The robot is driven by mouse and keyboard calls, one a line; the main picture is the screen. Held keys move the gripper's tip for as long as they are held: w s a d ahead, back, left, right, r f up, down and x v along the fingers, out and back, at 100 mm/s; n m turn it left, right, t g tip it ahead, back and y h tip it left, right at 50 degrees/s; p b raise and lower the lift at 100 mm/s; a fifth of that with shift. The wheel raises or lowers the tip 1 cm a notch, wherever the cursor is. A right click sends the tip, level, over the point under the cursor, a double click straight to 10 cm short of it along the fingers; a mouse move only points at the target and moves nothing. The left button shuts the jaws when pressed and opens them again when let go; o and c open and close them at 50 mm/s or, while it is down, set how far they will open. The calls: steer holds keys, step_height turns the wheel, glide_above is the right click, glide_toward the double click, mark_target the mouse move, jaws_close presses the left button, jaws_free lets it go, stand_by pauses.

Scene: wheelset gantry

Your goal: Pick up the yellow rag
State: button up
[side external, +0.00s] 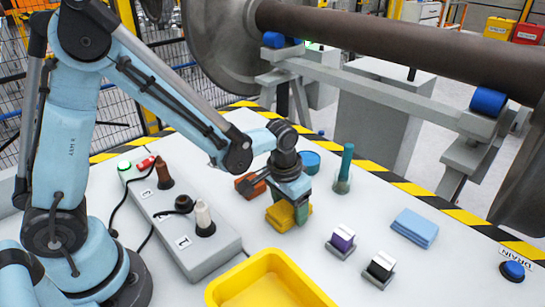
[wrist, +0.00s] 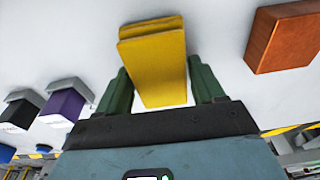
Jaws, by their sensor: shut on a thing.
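The yellow rag (side external: 281,216) is a folded stack on the white table, below my gripper in the side view. In the wrist view the rag (wrist: 155,62) lies between the two green fingers. My gripper (side external: 296,208) is shut on the rag; the wrist view shows my gripper (wrist: 160,85) with a finger at each side of it. Whether the rag is lifted off the table is hard to tell.
An orange-brown block (side external: 250,185) is just behind the rag, with a blue round container (side external: 308,162) and a green-handled tool in a holder (side external: 344,170) nearby. Purple (side external: 342,238) and black (side external: 381,266) blocks, a blue cloth stack (side external: 414,227) and a yellow tray (side external: 222,293) surround it.

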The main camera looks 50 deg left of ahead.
mark_target(292, 208)
steer(key=shift+r, duration=0.55)
steer(key=r, duration=0.2)
steer(key=s+d+r, duration=0.1)
steer(key=shift+r, duration=0.35)
steer(key=s+d+r, duration=0.6)
steer(key=s+d, duration=0.1)
steer(key=shift+d, duration=0.35)
